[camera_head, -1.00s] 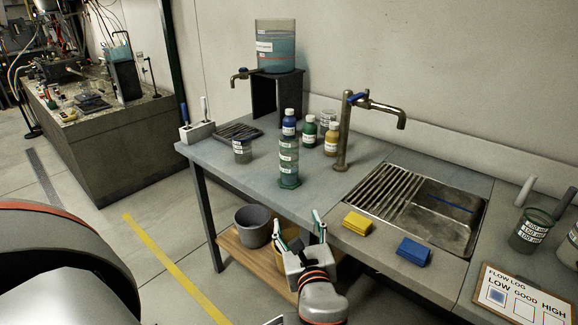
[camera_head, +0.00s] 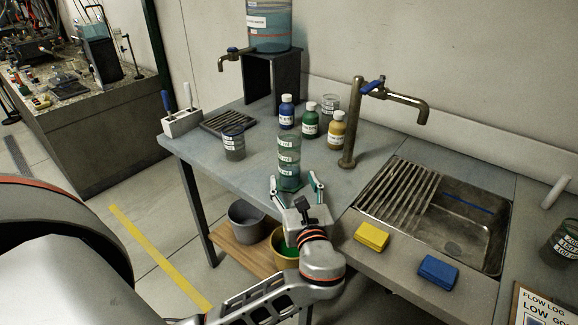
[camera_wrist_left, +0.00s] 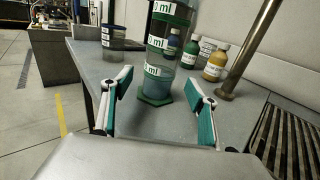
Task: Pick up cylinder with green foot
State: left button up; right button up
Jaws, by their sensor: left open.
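The clear graduated cylinder with a green foot (camera_head: 289,160) stands upright on the grey bench, with bluish liquid in it and white labels up its side. In the left wrist view the cylinder (camera_wrist_left: 162,60) stands beyond and between the fingers, its top cut off by the frame, its green hexagonal foot on the bench. My left gripper (camera_head: 296,186) is open and empty at the bench's front edge, just before the cylinder. Its teal-padded fingers (camera_wrist_left: 156,108) point at the cylinder, one on either side of its foot in the picture. My right gripper is not in view.
Blue (camera_head: 287,112), green (camera_head: 310,121) and yellow (camera_head: 336,130) bottles stand behind the cylinder. A beaker (camera_head: 233,143) is to its left. A tall tap (camera_head: 352,125) and sink (camera_head: 465,232) are to its right. Yellow (camera_head: 371,237) and blue (camera_head: 438,271) sponges lie near the front edge.

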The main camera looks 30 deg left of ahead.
aim_at(292, 176)
pick_arm(q)
jog(key=x, duration=0.6)
jog(key=shift+f, duration=0.15)
jog(key=c, duration=1.4)
jog(key=shift+o, duration=0.2)
